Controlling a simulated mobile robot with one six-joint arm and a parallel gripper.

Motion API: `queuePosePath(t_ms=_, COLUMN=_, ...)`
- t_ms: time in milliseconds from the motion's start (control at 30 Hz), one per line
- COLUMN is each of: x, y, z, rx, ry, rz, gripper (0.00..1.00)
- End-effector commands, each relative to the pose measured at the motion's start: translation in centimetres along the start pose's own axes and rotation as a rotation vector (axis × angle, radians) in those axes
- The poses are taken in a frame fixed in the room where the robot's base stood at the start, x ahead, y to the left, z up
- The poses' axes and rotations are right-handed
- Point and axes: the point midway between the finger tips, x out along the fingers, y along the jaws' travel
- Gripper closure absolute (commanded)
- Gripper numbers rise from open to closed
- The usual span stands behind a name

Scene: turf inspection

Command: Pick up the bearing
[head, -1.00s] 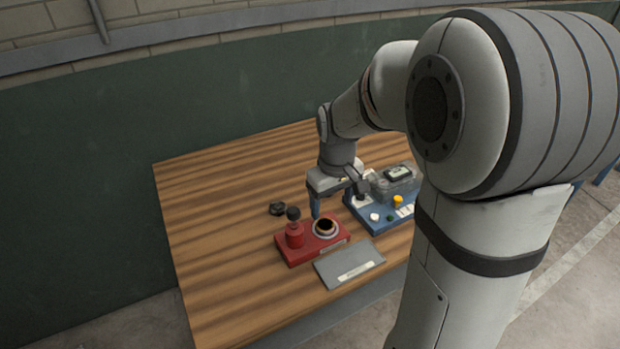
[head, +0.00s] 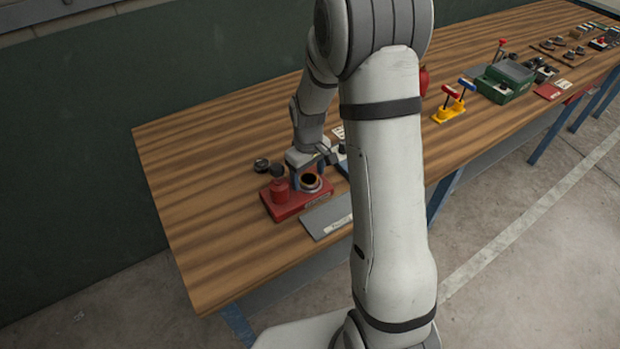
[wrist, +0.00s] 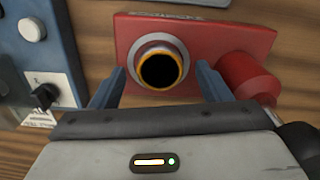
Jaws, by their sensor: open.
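The ring-shaped bearing (wrist: 160,48), silver outside with a brass-coloured inner rim and dark centre, sits on the red base plate (wrist: 215,38) in the wrist view. The bearing also shows in the head view (head: 318,187), partly behind my gripper (head: 310,167). In the wrist view my gripper (wrist: 158,82) is open, one blue finger on each side of the bearing. Gaps show between both fingers and the ring. Whether the fingertips are level with it I cannot tell.
A red cylinder with a black knob (head: 280,185) stands on the same plate, close to one finger. A small black object (head: 261,165) lies behind. A grey plate (head: 328,215) lies in front. Bare wood lies left.

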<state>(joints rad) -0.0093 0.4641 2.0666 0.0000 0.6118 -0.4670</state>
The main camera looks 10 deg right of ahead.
Motion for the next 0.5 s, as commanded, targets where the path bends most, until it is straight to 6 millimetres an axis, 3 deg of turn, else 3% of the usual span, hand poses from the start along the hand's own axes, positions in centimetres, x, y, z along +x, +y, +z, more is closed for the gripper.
queuePosePath(t_ms=267, x=0.38, y=0.04, z=0.02, rx=0.001, ry=0.001, rz=0.000, gripper=0.30)
queuePosePath(t_ms=500, x=0.36, y=0.06, z=0.03, rx=0.002, ry=0.001, rz=0.000, gripper=0.49)
